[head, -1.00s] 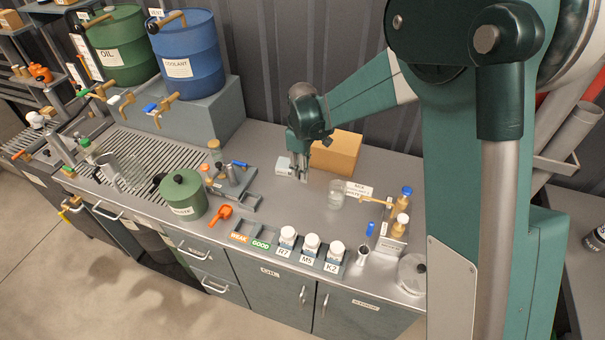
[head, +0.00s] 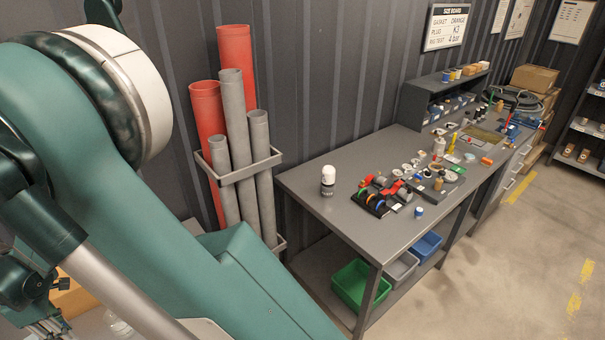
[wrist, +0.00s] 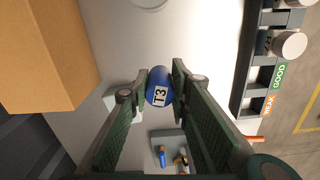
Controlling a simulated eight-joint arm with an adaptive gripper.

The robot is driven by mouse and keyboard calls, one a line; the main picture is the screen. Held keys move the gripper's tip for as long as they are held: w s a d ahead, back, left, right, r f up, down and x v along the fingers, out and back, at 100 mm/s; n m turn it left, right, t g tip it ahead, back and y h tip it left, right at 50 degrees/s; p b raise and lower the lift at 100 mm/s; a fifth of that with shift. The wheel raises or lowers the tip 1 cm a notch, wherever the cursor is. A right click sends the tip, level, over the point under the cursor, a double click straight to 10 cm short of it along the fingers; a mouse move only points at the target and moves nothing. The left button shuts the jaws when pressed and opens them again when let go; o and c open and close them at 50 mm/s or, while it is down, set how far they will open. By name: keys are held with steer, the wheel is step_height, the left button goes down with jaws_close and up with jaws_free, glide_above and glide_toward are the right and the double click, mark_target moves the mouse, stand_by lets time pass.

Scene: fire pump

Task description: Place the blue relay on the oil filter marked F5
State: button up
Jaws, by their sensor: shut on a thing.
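My gripper (wrist: 160,82) is shut on a blue round piece (wrist: 159,76) with a white label reading T3, between its fingertips in the wrist view. I cannot tell from its shape whether this is the blue relay. In the head view only part of my gripper (head: 45,327) shows at the lower left edge, and the piece is not visible there. I cannot read an F5 mark anywhere. A white-capped dark bottle (head: 328,181) stands alone on the grey bench (head: 310,230), its label too small to read.
A cardboard box (wrist: 40,60) is left of my gripper in the wrist view. A tray (wrist: 245,75) with white-capped bottles (wrist: 289,45) and GOOD and WEAK labels is at right. Pipes (head: 240,140) stand left of the bench. Several small parts (head: 385,193) crowd its middle.

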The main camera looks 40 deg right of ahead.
steer(key=w+d+r+m+b, duration=0.1)
steer(key=w+d+m, duration=0.25)
steer(key=d, duration=0.65)
steer(key=w+d+r+m+b, duration=0.15)
steer(key=w+d, duration=0.35)
steer(key=d, duration=0.5)
step_height(320, 180, up, 15)
steer(key=m+p, duration=0.5)
steer(key=m, duration=0.5)
glide_above(329, 168)
steer(key=shift+f, duration=0.15)
steer(key=shift+f, duration=0.1)
steer(key=shift+f+p, duration=0.35)
steer(key=shift+f, duration=2.65)
